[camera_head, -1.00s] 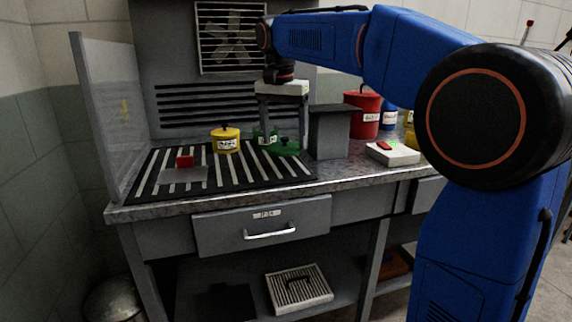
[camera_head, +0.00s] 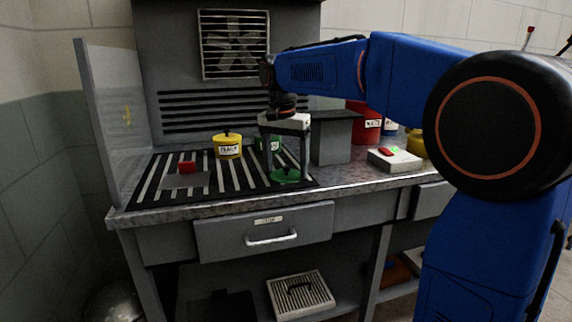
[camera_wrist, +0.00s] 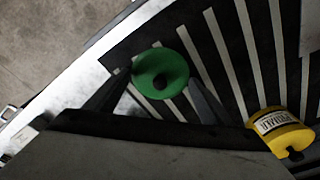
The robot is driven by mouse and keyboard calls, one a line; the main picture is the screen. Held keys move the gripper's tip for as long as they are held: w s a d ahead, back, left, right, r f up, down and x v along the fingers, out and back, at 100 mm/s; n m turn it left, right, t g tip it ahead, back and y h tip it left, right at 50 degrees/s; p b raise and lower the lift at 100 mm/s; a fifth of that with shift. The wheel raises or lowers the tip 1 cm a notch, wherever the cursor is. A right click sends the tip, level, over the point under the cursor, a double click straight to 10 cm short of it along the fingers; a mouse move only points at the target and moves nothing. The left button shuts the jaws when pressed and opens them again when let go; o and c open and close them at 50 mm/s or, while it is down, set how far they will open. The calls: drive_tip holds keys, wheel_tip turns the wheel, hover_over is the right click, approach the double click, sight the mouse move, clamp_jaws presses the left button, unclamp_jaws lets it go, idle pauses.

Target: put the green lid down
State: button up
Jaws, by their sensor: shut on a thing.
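The green lid (camera_head: 286,175) is a round disc with a dark knob. My gripper (camera_head: 287,178) is shut on it, low over the right front part of the striped black mat. In the wrist view the green lid (camera_wrist: 160,74) shows between my two fingers, its dark knob in the middle. I cannot tell whether the lid touches the mat. The green pot (camera_head: 268,142) stands behind, partly hidden by my gripper.
A yellow pot (camera_head: 227,146) stands left of the green pot, also in the wrist view (camera_wrist: 279,131). A grey box (camera_head: 331,138) stands close right of my gripper. A clear panel (camera_head: 117,125) edges the left.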

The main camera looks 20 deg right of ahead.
sight(284, 176)
drive_tip(key=o, duration=1)
drive_tip(key=shift+o, duration=0.2)
wheel_tip(284, 176, up, 12)
drive_tip(key=s+a, duration=0.1)
drive_tip(key=s+d+f+n+t, duration=0.2)
drive_tip(key=s+d+f+n, duration=0.2)
drive_tip(key=s+f, duration=1.1)
drive_tip(key=s+d+f+n+t+y, duration=0.1)
drive_tip(key=s+d+f+n, duration=0.3)
drive_tip(key=s+f, duration=1.1)
drive_tip(key=shift+s+t, duration=0.4)
drive_tip(key=shift+s, duration=0.7)
drive_tip(key=shift+d, duration=0.1)
